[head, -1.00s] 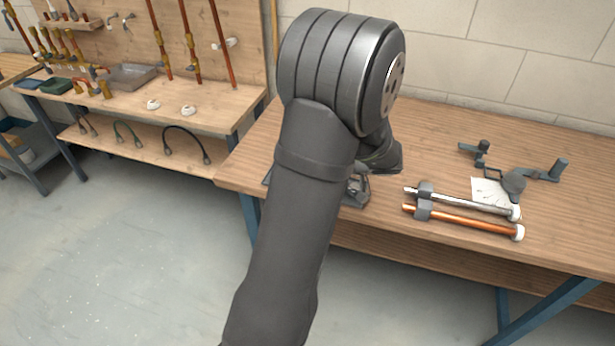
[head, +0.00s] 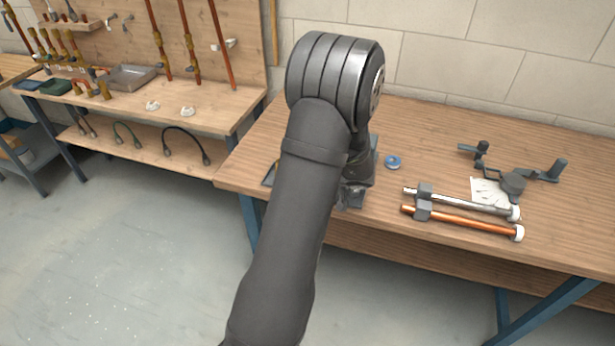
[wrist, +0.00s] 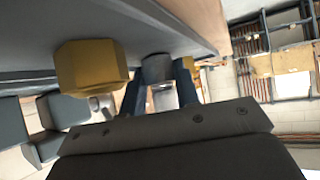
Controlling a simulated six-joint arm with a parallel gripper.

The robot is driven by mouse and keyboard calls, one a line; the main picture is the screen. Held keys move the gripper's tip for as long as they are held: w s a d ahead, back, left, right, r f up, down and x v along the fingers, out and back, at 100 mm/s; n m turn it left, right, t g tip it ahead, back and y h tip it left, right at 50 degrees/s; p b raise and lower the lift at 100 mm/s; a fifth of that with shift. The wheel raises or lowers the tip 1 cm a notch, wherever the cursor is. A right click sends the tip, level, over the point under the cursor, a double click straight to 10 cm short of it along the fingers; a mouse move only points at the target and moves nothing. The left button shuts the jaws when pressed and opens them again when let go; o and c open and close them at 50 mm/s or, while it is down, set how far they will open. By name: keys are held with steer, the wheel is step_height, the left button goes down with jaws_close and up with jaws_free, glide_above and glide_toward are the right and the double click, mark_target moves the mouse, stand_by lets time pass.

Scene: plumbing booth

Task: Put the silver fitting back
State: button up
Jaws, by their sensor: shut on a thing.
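In the wrist view, my gripper (wrist: 160,92) has its two dark blue fingers closed on the silver fitting (wrist: 164,98), a small bright metal piece. A grey cylinder (wrist: 157,68) shows just beyond the fingertips; I cannot tell whether it is part of the fitting or touches it. A brass hex fitting (wrist: 90,68) is beside the fingers, to the left, close to a grey flat surface (wrist: 60,30). In the head view my arm hides the fingers and the held fitting. The edge of a grey tray (head: 269,174) shows beside my arm on the workbench.
A silver pipe (head: 460,201) and a copper pipe (head: 465,221) lie in a grey clamp (head: 424,203) at the right of the workbench (head: 440,130). A blue ring-shaped roll (head: 393,162) lies nearer my arm. A dark metal tool (head: 512,183) rests behind the pipes.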

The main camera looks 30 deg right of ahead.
steer(key=shift+f, duration=0.15)
steer(key=o, duration=1.1)
steer(key=shift+s+r, duration=0.1)
steer(key=shift+r, duration=0.2)
steer(key=v, duration=1.1)
steer(key=shift+s+d+r, duration=0.2)
steer(key=shift+s, duration=0.1)
